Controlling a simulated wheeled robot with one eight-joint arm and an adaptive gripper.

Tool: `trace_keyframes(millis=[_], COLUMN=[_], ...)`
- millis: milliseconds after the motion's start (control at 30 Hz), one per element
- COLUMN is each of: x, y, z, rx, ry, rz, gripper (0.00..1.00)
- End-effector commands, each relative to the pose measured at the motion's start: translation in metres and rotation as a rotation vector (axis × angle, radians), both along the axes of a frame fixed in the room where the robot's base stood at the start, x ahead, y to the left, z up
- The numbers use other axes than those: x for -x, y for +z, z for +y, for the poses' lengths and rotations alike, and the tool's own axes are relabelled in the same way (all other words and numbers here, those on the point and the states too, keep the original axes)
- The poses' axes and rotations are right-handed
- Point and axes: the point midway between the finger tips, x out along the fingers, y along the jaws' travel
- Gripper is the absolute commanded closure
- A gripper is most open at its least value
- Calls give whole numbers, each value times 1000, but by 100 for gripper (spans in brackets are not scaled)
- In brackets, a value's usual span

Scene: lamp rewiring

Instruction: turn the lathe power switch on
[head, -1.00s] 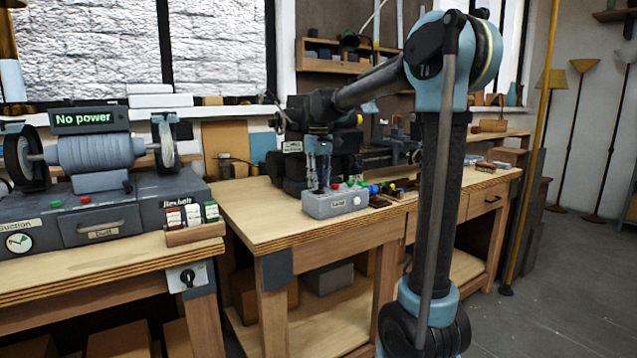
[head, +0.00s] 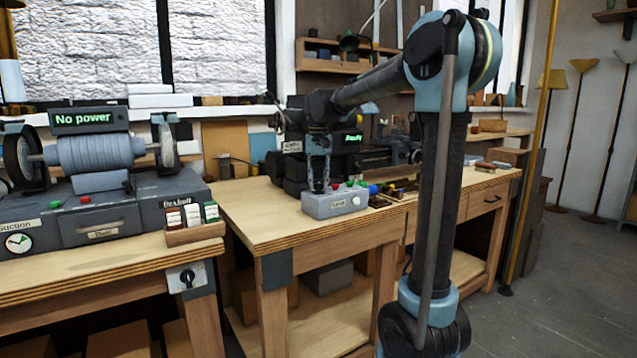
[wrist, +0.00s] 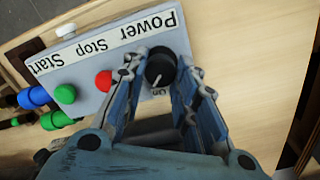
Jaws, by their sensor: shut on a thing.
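The grey control box (head: 335,206) of the lathe (head: 300,170) stands on the middle bench. In the wrist view the box (wrist: 88,52) shows upside-down labels Power, Stop and Start. The black power knob (wrist: 161,66) sits beside the word On, and its white mark points toward that word. My gripper (wrist: 158,72) is shut on the knob, one finger on each side. In the head view my gripper (head: 319,188) reaches down onto the box from above. The red stop button (wrist: 104,80) and green start button (wrist: 65,94) are beside it. A lathe display (head: 352,137) is lit green and seems to read Ready.
Blue and green handled tools (wrist: 35,97) lie close to the box. A grinder-like machine (head: 95,175) with a No power display (head: 82,118) stands on the left bench. The bench top (head: 260,208) in front of the box is clear.

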Motion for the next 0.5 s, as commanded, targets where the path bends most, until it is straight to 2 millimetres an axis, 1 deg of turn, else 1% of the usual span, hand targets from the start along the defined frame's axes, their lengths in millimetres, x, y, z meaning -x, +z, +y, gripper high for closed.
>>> trace_keyframes(millis=[367, 400, 467, 500], x=[-1, -1, -1, 0], y=[0, 0, 0, 0], z=[-1, -1, -1, 0], rx=[1, 1, 1, 1], ry=[-4, -4, -4, -4], rz=[-2, -2, -1, -1], gripper=[97, 68, 55, 53])
